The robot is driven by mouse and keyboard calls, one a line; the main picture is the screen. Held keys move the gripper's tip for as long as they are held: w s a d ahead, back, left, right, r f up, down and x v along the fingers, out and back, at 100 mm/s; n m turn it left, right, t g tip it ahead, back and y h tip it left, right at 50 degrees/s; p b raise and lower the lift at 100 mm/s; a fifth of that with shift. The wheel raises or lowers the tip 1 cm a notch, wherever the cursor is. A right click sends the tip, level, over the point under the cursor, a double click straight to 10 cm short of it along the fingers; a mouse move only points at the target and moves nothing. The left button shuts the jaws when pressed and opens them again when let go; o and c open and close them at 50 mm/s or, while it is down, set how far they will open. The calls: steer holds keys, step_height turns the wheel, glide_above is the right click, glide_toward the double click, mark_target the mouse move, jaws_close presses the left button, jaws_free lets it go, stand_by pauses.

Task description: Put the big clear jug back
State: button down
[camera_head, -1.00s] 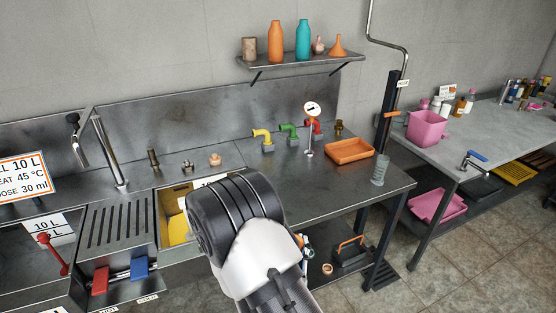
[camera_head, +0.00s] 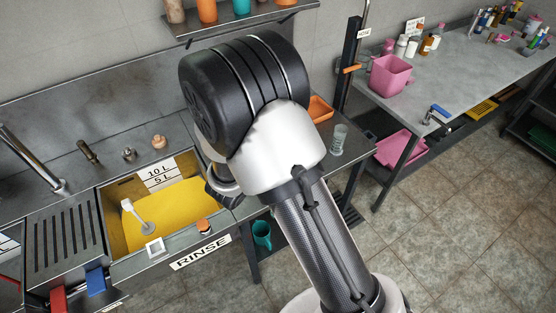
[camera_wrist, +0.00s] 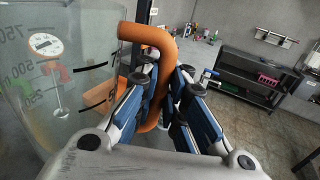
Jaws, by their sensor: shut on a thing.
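The big clear jug (camera_wrist: 85,95) fills the left of the wrist view, with dark graduation marks and numbers on its wall. Its orange handle (camera_wrist: 148,38) runs between the blue-padded fingers of my gripper (camera_wrist: 168,66), which is shut on it. Things behind the jug show through its wall, including a round dial on a stand (camera_wrist: 45,44). In the head view my arm hides the jug and the fingers. What lies under the jug is out of sight, so I cannot tell whether it touches the bench.
A yellow-lined rinse sink (camera_head: 185,215) lies left of my arm. A small clear beaker (camera_head: 338,140) stands on the bench right of my arm, near an orange tray (camera_head: 320,108). A shelf (camera_head: 240,20) hangs above. A pink bin (camera_head: 390,75) stands on the right table.

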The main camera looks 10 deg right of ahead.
step_height(320, 180, down, 19)
steer(key=b, duration=0.5)
steer(key=shift+s+a+f, duration=0.1)
steer(key=shift+f, duration=0.05)
steer(key=shift+b, duration=0.3)
steer(key=shift+f, duration=0.15)
steer(key=c, duration=1.7)
jaws_free()
steer(key=shift+o, duration=0.2)
